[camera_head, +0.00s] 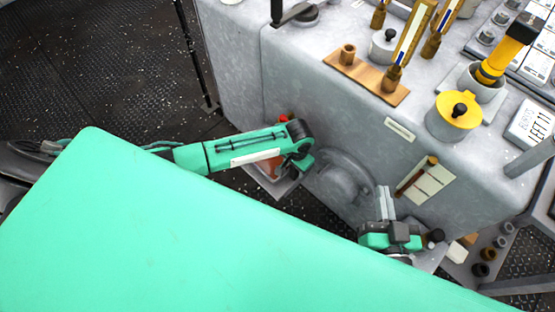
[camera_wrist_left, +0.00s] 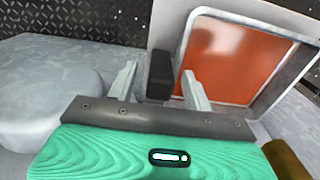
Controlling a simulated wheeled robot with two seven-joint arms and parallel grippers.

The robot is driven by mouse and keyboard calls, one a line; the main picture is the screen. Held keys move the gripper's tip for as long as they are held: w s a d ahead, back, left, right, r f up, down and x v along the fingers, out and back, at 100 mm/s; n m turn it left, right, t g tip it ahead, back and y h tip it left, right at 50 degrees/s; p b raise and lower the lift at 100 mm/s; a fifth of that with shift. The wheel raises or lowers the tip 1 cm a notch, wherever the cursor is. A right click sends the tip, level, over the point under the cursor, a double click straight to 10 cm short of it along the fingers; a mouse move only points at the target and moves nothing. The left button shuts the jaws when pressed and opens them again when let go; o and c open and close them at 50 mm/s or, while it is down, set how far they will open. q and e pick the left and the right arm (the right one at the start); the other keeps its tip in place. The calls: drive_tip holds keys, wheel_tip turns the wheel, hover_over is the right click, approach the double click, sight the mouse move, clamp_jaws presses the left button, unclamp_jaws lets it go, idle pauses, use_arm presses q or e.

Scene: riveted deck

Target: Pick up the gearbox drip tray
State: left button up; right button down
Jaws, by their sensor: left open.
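The gearbox drip tray (camera_wrist_left: 230,62) is a pale grey tray with a rust-orange inside, at the upper right of the left wrist view. A dark block-like handle (camera_wrist_left: 160,74) stands at its near edge. My left gripper (camera_wrist_left: 161,86) is open, its two fingers on either side of the handle with gaps showing. In the head view the tray (camera_head: 270,166) is partly hidden under my left arm, and my left fingertips are hidden there. My right gripper (camera_head: 384,200) is at the lower right of the machine, fingers upward; their gap is unclear.
A grey machine housing (camera_head: 300,90) with a round hub (camera_head: 343,182) stands beside the tray. Its top holds a yellow-lidded pot (camera_head: 453,115) and a wooden rack (camera_head: 367,78). A dark post (camera_head: 196,55) stands at left. Dark textured floor (camera_head: 100,60) is open at upper left.

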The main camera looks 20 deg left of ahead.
use_arm(q)
clamp_jaws()
drive_tip(key=shift+r, duration=0.15)
idle(0.4)
